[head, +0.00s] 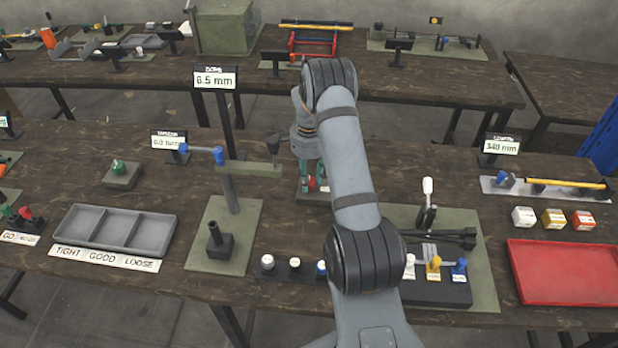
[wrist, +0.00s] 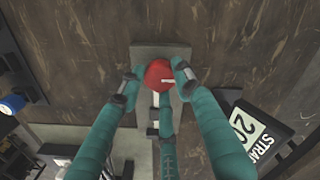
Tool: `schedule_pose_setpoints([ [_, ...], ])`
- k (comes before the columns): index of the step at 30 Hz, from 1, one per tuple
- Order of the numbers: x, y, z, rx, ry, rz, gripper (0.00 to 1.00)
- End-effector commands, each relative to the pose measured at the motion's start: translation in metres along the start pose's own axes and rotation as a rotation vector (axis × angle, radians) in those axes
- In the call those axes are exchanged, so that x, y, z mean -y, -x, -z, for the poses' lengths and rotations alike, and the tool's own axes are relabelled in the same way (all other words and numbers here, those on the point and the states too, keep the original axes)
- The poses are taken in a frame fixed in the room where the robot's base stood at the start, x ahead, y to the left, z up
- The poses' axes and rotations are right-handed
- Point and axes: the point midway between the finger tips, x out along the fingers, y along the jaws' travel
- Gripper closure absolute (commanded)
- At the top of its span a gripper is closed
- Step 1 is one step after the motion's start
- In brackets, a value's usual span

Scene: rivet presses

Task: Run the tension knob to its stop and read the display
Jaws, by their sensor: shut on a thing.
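A round red knob (wrist: 158,75) with a white pointer mark sits on a small grey base plate (wrist: 145,50). My gripper (wrist: 156,80) has its teal fingers around it, shut on it from both sides. In the head view the red knob (head: 311,184) is partly hidden by my arm. A tilted display (wrist: 255,130) beside it in the wrist view shows "STRA" and "20"; the rest is cut off. A small display (head: 169,141) in the head view shows a number of turns, its digits hard to read. A green knob (head: 119,166) stands on a block left of it.
A tall display (head: 216,78) reads 6.5 mm and another (head: 501,145) reads 340 mm. A grey divided tray (head: 115,229) lies left, a red tray (head: 565,273) right. A post with a blue-ended lever (head: 200,150) stands left of my arm.

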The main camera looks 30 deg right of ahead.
Motion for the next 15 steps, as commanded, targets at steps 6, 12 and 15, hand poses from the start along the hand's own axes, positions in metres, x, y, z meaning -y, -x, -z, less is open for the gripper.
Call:
schedule_pose_setpoints([
  [6, 0.001, -0.0032, -0.0001, -0.001, -0.077, 0.003, 0.93],
  [12, 0.001, -0.0052, 0.0002, -0.002, -0.218, 0.003, 0.93],
  [15, 0.0012, -0.005, 0.0001, -0.002, -0.299, 0.004, 0.93],
])
